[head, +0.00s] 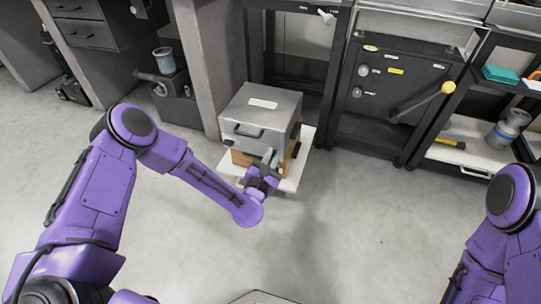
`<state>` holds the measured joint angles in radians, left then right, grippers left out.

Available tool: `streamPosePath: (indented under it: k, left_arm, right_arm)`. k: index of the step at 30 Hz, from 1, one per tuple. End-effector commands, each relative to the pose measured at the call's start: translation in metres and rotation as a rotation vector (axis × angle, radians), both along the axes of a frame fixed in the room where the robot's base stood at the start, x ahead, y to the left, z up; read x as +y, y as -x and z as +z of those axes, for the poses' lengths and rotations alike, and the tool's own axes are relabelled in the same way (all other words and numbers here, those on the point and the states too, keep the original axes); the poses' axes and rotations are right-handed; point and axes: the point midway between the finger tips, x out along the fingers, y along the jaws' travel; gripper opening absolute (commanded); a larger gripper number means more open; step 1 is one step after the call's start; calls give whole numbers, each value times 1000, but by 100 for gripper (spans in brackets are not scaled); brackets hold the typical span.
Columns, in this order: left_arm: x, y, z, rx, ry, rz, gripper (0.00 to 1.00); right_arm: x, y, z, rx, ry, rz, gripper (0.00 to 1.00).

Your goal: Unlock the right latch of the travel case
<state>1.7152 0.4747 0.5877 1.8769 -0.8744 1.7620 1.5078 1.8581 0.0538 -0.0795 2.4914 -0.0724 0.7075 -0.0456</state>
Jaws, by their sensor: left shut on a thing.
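The travel case (263,108) is a grey box with a dark handle on its front and a pale label on its lid. It sits on a wooden block (240,158) on a white platform (300,166). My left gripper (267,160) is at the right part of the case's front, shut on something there. It covers that spot, so the right latch is hidden behind it and I cannot make out its position. My right arm (508,205) shows at the right edge; its gripper is out of the picture.
A dark cabinet (390,100) and a shelf with a white board (470,150) stand to the right. A grey pillar (203,65) and a dark unit with a cup (164,60) stand to the left. The grey floor in front is clear.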

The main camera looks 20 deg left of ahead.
Motion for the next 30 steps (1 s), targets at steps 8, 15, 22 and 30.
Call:
streamPosePath:
  k: [8, 15, 22, 30]
  left_arm:
    - [-4, 1, -1, -8, -264, -2, 0]
    - [-6, 1, -3, -16, -493, -1, 0]
    - [-7, 1, -5, -23, -710, 0, 0]
    - [-8, 1, -9, -30, -931, 1, 0]
  right_arm:
    - [0, -9, 7, -75, 24, -55, 43]
    - [0, -18, 13, -146, 48, -108, 43]
    - [-1, -26, 21, -217, 73, -159, 43]
    - [-3, -33, 29, -290, 99, -216, 43]
